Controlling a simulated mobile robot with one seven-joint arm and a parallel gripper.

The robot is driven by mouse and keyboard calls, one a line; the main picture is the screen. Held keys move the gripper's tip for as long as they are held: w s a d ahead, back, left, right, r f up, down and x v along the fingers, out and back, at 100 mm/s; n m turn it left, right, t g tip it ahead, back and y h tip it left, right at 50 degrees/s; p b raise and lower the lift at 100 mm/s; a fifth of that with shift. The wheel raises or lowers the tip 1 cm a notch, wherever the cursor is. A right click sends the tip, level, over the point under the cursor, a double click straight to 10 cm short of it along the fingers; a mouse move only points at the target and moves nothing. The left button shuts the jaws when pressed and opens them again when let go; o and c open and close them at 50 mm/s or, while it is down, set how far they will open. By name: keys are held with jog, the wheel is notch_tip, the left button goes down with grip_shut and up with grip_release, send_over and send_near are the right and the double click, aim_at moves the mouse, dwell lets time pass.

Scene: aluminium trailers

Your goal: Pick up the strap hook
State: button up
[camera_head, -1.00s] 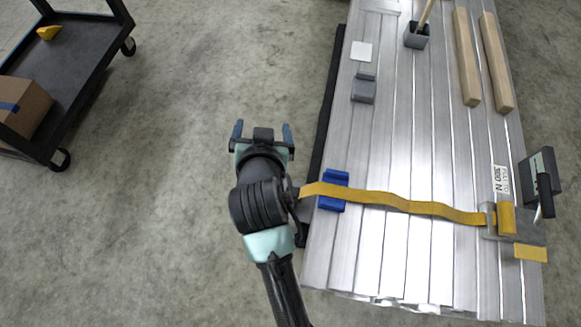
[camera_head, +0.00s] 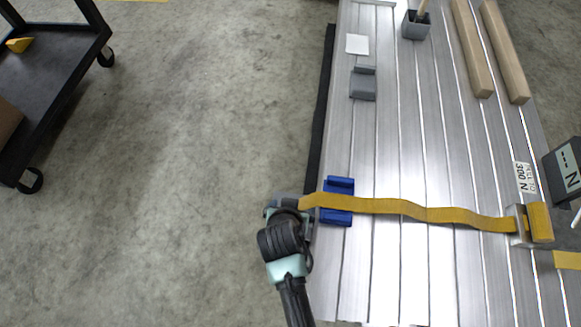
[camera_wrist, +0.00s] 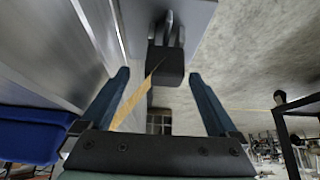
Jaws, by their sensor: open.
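The strap hook (camera_wrist: 167,66) shows in the wrist view as a dark block with grey metal prongs above it, close to the trailer's side. The yellow strap (camera_head: 400,207) runs across the aluminium deck and over a blue edge protector (camera_head: 338,187) to its left end at the deck edge. It also shows as a narrow band in the wrist view (camera_wrist: 134,100). My gripper (camera_wrist: 159,73) is open, its two blue fingers apart, with the hook appearing between and beyond the tips. In the head view the fingers and hook are hidden by my wrist at the deck's left edge.
The aluminium deck (camera_head: 385,150) fills the right, with a dark strip (camera_head: 320,120) along its left edge. A ratchet (camera_head: 538,222) holds the strap's right end. Wooden beams (camera_head: 470,45) lie at the back. A dark cart (camera_head: 65,75) stands left; the floor between is clear.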

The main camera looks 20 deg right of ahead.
jog(key=b+x, duration=0.2)
jog(key=x, duration=0.1)
jog(key=b+x, duration=0.1)
jog(key=shift+w+a+f, duration=0.1)
jog(key=shift+a+f, duration=0.1)
jog(key=shift+f, duration=0.05)
jog(key=shift+w+d+f, duration=0.15)
jog(key=shift+w+f, duration=0.15)
jog(key=shift+f, duration=0.05)
jog(key=shift+r, duration=0.1)
grip_shut()
